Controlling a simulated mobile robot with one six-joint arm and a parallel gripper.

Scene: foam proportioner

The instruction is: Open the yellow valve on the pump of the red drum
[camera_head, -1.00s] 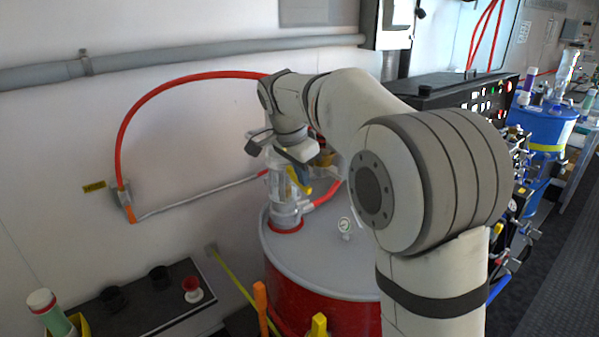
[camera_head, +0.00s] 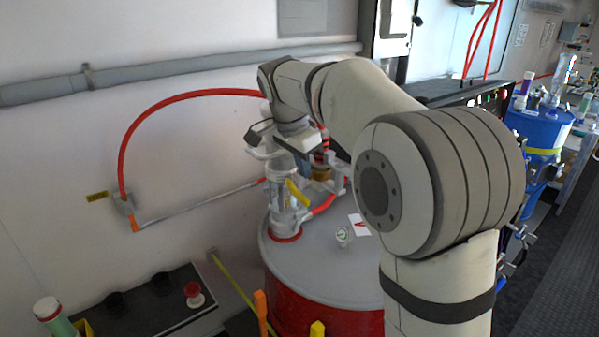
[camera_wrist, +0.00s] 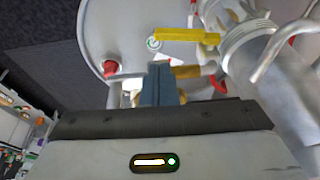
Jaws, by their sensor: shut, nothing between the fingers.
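The red drum (camera_head: 325,305) stands in the middle with a grey lid (camera_head: 325,265). A clear and metal pump (camera_head: 285,205) rises from the lid's left side. The yellow valve handle (camera_head: 297,192) slants down to the right on the pump's front; it also shows in the wrist view (camera_wrist: 185,35) as a bar near a metal pipe. My gripper (camera_head: 304,168) is beside the pump's upper part, just above the handle. In the wrist view my gripper's blue-grey fingers (camera_wrist: 158,85) are together and empty, apart from the bar in the picture. Touch with the pump cannot be judged.
A red hose (camera_head: 160,110) arcs from the wall to the pump; another red hose (camera_head: 328,203) joins it lower. A small round gauge (camera_head: 343,236) sits on the lid. A blue drum (camera_head: 540,125) stands right. A black panel (camera_head: 150,300) lies at lower left.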

